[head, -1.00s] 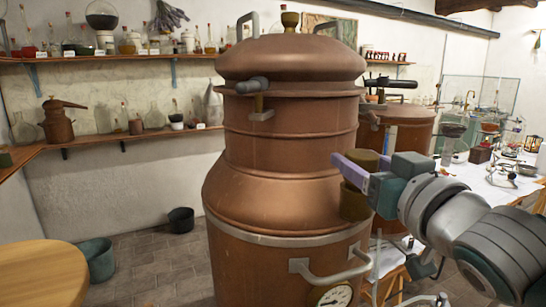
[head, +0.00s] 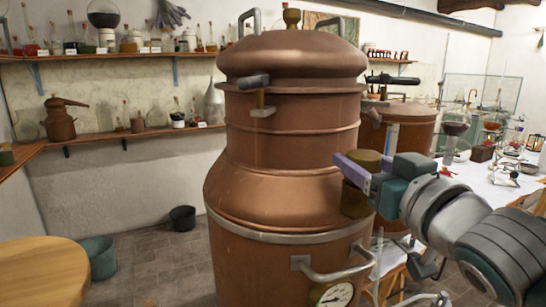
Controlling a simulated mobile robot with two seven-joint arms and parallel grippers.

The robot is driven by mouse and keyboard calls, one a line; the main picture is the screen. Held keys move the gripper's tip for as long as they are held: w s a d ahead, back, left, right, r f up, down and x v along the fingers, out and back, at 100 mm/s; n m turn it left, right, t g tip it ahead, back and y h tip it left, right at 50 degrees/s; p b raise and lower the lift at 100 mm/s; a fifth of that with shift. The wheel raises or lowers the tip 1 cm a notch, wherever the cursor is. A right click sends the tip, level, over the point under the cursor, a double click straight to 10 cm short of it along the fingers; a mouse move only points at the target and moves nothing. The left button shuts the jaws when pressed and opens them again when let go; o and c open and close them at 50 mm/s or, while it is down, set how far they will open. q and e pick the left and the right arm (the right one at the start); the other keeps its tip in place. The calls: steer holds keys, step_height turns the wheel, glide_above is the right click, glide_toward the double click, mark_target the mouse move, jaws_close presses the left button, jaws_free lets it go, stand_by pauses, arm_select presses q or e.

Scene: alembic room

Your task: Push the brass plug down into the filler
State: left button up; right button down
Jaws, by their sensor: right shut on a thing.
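The large copper still (head: 285,185) fills the middle of the head view. The brass filler (head: 355,204) is a short, dark brass cylinder on the right of its sloping shoulder. The brass plug (head: 369,158) shows just above it, upright, with its top visible. My right gripper (head: 352,170) comes in from the right and is shut on the plug; its purple finger crosses in front. The finger hides the join between plug and filler, so I cannot tell how deep the plug sits. My left gripper is not in view.
A handle (head: 335,272) and a dial gauge (head: 333,294) are on the still's front, below the filler. A second copper vessel (head: 408,130) stands behind my right gripper. A white table with glassware (head: 495,180) is at right. Buckets (head: 98,257) stand on the floor at left.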

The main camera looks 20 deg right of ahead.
steer(key=shift+f, duration=0.3)
stand_by(0.7)
steer(key=shift+c, duration=0.5)
jaws_free()
